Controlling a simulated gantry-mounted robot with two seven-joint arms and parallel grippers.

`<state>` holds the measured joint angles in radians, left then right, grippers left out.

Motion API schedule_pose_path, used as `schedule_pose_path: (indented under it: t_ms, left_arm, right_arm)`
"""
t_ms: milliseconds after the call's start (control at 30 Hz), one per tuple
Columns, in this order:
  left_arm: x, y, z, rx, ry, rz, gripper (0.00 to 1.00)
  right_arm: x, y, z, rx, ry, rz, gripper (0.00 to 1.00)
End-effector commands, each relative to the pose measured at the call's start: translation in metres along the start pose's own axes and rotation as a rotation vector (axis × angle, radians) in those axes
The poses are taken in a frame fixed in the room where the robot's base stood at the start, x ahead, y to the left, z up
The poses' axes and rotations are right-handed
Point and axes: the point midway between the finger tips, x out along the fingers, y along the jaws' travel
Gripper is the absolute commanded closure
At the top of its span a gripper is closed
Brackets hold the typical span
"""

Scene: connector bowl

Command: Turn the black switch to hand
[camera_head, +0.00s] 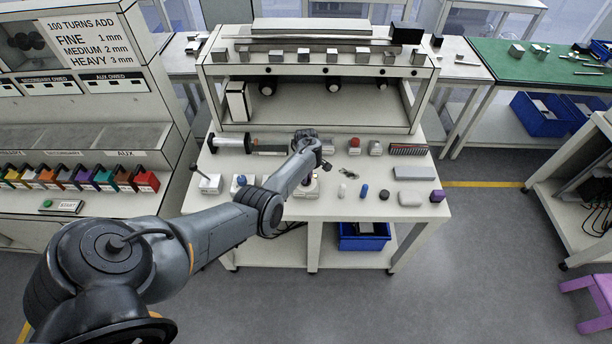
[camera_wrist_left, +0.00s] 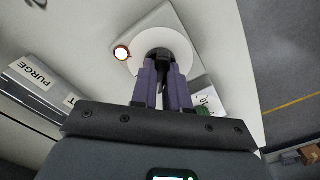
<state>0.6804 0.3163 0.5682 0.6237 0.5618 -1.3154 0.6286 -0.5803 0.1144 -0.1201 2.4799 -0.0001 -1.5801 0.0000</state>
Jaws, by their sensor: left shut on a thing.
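The black switch (camera_wrist_left: 161,58) stands on a round white disc (camera_wrist_left: 178,45) on a pale box in the left wrist view. My left gripper (camera_wrist_left: 163,72) has its two purple fingers on either side of the black knob and is shut on it. The fingers hide much of the knob, and I cannot read which position it points to. In the head view the switch box (camera_head: 306,191) is on the front part of the bench, with my left gripper (camera_head: 308,181) over it. The knob is too small to make out there. My right gripper is not in view.
A lit round lamp (camera_wrist_left: 121,52) is beside the disc. A panel marked PURGE (camera_wrist_left: 33,75) lies to the left. A lever box (camera_head: 208,183) stands left.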

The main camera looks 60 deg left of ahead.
Motion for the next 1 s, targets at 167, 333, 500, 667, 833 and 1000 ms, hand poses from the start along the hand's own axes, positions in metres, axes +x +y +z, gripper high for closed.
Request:
schedule_pose_path:
  t_ms: [167,333,500,667,833,1000]
  left_arm:
    - [0.0,0.0,0.0,-0.007,0.0,0.0,1.0]
    - [0.0,0.0,0.0,-0.007,0.0,0.0,1.0]
    - [0.0,0.0,0.0,-0.005,0.0,0.0,0.6]
    - [0.0,0.0,0.0,-0.004,0.0,0.0,0.6]
    - [-0.002,0.0,0.0,-0.004,0.001,0.0,0.6]
    - [-0.018,0.0,-0.001,-0.004,0.002,0.001,0.6]
  right_arm:
    - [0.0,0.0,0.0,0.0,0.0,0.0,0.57]
    - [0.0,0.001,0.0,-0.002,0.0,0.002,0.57]
    - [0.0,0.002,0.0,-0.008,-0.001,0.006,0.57]
    - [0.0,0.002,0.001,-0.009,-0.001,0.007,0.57]
    - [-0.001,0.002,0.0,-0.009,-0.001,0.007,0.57]
    - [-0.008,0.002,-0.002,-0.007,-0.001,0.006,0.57]
